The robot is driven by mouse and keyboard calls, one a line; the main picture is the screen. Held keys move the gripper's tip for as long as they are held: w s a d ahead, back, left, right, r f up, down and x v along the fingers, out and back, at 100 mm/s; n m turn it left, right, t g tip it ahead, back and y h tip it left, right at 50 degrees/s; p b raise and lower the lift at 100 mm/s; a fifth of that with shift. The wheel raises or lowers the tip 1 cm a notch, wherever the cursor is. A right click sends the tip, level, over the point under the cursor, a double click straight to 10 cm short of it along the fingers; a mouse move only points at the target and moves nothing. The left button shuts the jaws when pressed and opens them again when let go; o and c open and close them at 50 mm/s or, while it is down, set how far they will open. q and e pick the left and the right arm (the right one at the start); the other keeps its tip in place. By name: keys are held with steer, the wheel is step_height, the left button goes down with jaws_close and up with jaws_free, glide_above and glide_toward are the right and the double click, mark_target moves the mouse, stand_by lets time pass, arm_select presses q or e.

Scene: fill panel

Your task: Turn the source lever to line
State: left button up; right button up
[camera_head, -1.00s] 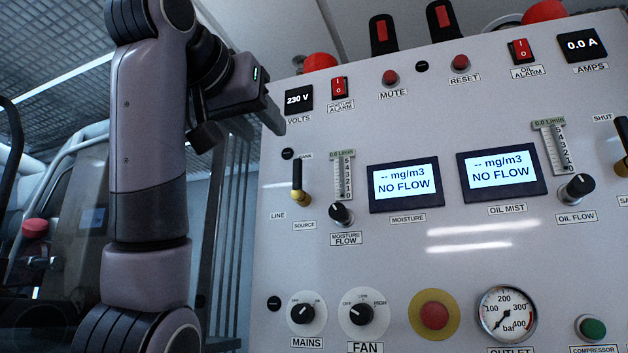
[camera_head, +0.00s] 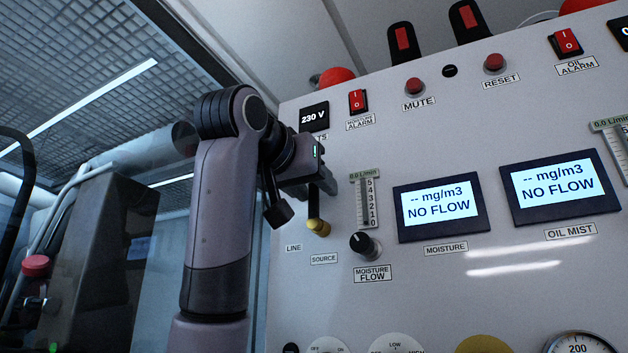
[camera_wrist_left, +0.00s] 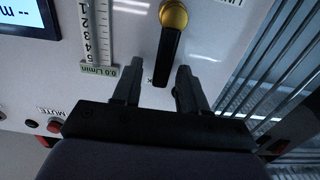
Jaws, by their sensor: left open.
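The source lever (camera_head: 316,212) is a black handle on a brass hub, on the grey panel above the SOURCE label. It points up, and the LINE label (camera_head: 294,248) is at its lower left. My left gripper (camera_head: 328,183) is at the lever's upper end and hides its tip and the BANK label in the head view. In the left wrist view, the source lever (camera_wrist_left: 167,55) reaches toward the gap between the open fingers of my left gripper (camera_wrist_left: 157,80). Clear space shows on both sides of the handle. My right gripper is not in view.
The flow gauge (camera_head: 364,200) and moisture flow knob (camera_head: 362,244) sit close right of the lever. The moisture display (camera_head: 438,206) is further right. The moisture alarm switch (camera_head: 357,100) is above. A ribbed grey wall (camera_wrist_left: 275,65) lies beyond the panel edge.

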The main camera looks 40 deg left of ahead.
arm_select(q)
steer(key=shift+w+a, duration=0.15)
steer(key=shift+w, duration=0.15)
jaws_close()
